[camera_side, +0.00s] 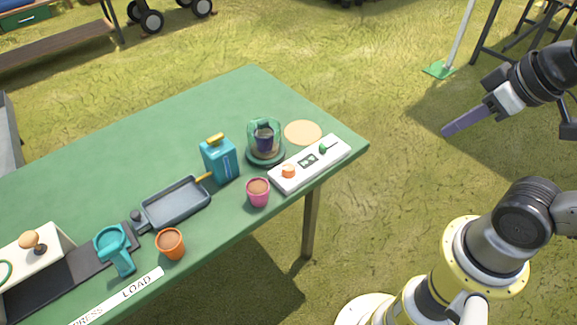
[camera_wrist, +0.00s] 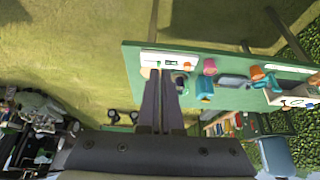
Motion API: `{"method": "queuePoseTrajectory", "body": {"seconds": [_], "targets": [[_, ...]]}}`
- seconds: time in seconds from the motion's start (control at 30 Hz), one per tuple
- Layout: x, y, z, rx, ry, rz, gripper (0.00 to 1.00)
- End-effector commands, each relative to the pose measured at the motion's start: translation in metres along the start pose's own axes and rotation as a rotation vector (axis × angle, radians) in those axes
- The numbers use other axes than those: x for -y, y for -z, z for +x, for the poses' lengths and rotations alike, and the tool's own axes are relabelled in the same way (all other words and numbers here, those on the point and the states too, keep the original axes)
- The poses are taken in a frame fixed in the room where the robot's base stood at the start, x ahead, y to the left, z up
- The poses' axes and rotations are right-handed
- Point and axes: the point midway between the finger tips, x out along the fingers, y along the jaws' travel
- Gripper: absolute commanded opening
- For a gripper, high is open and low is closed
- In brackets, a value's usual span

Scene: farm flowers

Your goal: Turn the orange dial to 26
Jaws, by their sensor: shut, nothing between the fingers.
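The orange dial (camera_side: 288,172) sits at the left end of a white control panel (camera_side: 329,164) near the table's right corner. The panel also has a small dark display (camera_side: 307,161) in its middle and a green knob (camera_side: 323,149) to the right. The display's number is too small to read. My gripper (camera_side: 446,131) is shut and empty, up in the air to the right of the table and well apart from the panel. In the wrist view my gripper's fingers (camera_wrist: 158,75) point toward the table, and the white panel (camera_wrist: 168,59) shows beyond their tips.
On the green table (camera_side: 215,107) near the panel stand a pink pot (camera_side: 258,193), a glass dome with a dark pot (camera_side: 265,140), a round tan disc (camera_side: 303,132) and a teal can (camera_side: 219,162). A grey tray (camera_side: 176,204) and orange pot (camera_side: 171,243) are further left. The table's back is clear.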

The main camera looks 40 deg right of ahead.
Motion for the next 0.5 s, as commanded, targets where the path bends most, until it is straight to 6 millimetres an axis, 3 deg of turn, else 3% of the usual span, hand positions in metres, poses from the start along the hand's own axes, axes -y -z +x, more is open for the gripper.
{"method": "queuePoseTrajectory", "body": {"seconds": [0.03, 0.17, 0.27, 0.37, 0.5], "targets": [[0.0, 0.0, 0.0, 0.0, 0.0, -0.005, 0.13], [0.0, 0.0, 0.0, 0.002, 0.0, -0.091, 0.36], [0.0, 0.003, -0.003, -0.005, -0.001, -0.256, 0.54], [0.0, 0.021, -0.014, -0.031, -0.008, -0.483, 0.72], [0.003, 0.056, -0.02, -0.022, -0.002, -0.83, 0.73]]}}
